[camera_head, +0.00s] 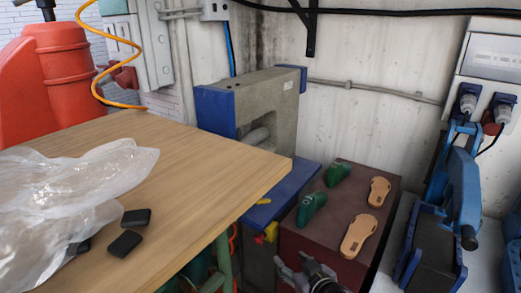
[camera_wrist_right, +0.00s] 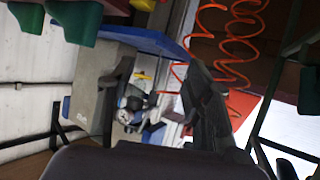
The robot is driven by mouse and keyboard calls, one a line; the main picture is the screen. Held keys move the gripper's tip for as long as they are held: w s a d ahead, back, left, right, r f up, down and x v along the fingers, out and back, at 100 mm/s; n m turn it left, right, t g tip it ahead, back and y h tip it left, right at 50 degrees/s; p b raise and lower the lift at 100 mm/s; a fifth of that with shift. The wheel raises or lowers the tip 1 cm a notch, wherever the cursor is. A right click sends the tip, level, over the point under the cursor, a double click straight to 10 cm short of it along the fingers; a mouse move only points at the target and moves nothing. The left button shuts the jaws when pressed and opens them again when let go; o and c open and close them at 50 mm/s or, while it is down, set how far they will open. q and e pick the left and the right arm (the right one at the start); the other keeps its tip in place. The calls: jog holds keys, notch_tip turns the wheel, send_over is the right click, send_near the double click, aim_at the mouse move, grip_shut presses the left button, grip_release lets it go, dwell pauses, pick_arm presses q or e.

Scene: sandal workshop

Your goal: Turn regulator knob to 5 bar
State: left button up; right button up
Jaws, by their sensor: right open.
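My right gripper (camera_head: 297,270) is at the bottom edge of the head view, in front of the maroon box. In the right wrist view my right gripper (camera_wrist_right: 160,82) is open, and its dark fingers stand apart with nothing gripped. A small metal fitting with a round, pale, gauge-like part (camera_wrist_right: 132,104) shows between and beyond the fingers, with a yellow piece next to it. It may be the regulator; the knob and any reading are too small to tell. I see no contact with it. My left gripper is not in view.
A wooden table (camera_head: 200,165) with plastic film (camera_head: 70,190) fills the left. A blue-grey press (camera_head: 265,105) stands behind it. The maroon box (camera_head: 310,245) bears green lasts and tan soles. A blue machine (camera_head: 463,185) stands right. Orange coiled hose (camera_wrist_right: 235,45) hangs near the fingers.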

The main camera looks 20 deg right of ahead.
jog(key=w+d+r+n+t+y, duration=0.25)
jog(key=w+r, duration=0.25)
jog(key=r, duration=0.4)
jog(key=w+d+r+n+t+y, duration=0.1)
jog(key=w+d+r+y, duration=0.4)
jog(key=r, duration=0.5)
jog(key=shift+h, duration=0.75)
jog(key=p+x, duration=0.1)
jog(key=x, duration=0.4)
jog(key=p+x, duration=0.2)
jog(key=x, duration=0.4)
jog(key=a+p+x, duration=0.1)
jog(key=x, duration=0.5)
jog(key=shift+s+f, duration=0.15)
jog(key=shift+f, duration=0.1)
jog(key=shift+w+a, duration=0.25)
jog(key=shift+w, duration=0.4)
grip_shut()
